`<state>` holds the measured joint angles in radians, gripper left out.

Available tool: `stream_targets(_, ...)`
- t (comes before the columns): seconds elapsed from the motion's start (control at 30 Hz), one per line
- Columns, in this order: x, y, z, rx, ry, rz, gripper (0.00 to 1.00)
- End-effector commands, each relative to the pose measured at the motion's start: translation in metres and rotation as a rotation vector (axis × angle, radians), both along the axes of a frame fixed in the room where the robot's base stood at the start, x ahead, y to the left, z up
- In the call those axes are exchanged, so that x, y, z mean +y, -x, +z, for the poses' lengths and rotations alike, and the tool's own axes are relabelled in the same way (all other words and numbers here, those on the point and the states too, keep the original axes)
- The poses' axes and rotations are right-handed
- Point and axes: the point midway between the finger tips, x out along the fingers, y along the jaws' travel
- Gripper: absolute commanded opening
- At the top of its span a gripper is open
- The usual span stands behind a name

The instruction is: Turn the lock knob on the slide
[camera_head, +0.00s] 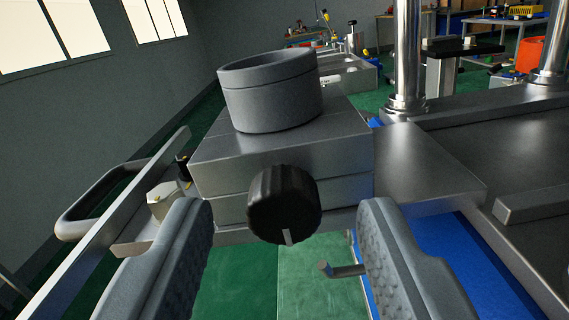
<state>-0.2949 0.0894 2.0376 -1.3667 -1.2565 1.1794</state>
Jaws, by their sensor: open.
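The lock knob (284,205) is a black ribbed round knob with a light pointer mark at its lower edge, pointing down. It sits on the front face of the grey metal slide (215,176). A dark grey cylindrical cup (270,92) stands on top of the slide. My gripper (290,240) is open, with one grey textured finger on each side in the foreground. The knob shows between the fingers and a little beyond them. Neither finger appears to touch it.
A curved handle (88,205) and a long metal bar (110,222) lie left of the slide. A small metal peg (342,270) sticks out below right of the knob. Shiny press columns (407,60) stand at right. Green floor shows below.

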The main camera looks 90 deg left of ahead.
Motion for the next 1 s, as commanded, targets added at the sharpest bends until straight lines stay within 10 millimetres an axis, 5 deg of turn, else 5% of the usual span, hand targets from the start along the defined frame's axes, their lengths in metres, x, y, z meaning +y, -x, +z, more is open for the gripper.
stream_targets(0.47,0.0134,-0.0009,-0.0001,0.000,0.001,0.000,0.47)
stream_targets(0.7,0.0132,-0.0009,0.0000,0.000,0.000,-0.001,0.04)
stream_targets(1.0,0.0131,-0.0009,0.0000,-0.027,0.002,-0.001,0.02)
